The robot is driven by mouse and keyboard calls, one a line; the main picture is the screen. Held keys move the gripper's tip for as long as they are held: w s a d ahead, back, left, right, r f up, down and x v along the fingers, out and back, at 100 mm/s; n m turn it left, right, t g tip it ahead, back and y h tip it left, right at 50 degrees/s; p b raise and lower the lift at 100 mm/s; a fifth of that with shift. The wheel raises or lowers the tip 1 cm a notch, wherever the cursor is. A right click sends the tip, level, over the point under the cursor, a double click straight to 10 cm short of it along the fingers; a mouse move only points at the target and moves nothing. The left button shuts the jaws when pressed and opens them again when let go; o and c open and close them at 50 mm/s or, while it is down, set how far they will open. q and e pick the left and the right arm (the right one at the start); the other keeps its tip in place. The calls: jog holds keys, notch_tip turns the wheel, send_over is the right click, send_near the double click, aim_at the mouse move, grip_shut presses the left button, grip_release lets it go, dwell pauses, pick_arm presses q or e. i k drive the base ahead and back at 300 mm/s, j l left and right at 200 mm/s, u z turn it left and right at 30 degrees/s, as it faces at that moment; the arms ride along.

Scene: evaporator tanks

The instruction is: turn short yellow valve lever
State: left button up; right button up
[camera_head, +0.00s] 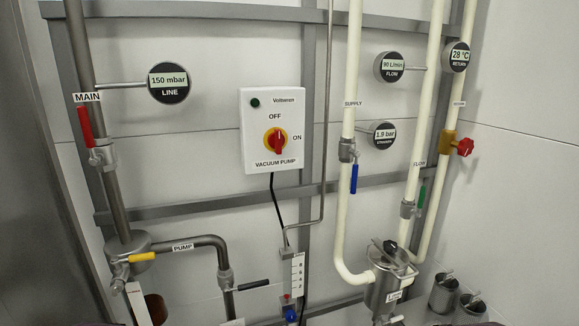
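The short yellow valve lever (142,257) is at the lower left of the head view. It lies nearly level and points to the right. It is on a metal valve at a grey fitting (128,245) below the main pipe, near the PUMP label (183,247). Neither of my grippers shows in this view.
A red lever (85,127) is on the main pipe above. A black lever (254,285) is on the pump pipe to the right. Blue (354,179) and green (421,197) levers hang on pale pipes. A vacuum pump switch box (257,98) is mid-wall.

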aim_at(115, 262)
jog(key=j+u, duration=0.1)
jog(key=u, duration=0.65)
jog(key=j+u, duration=0.1)
jog(key=u, duration=0.25)
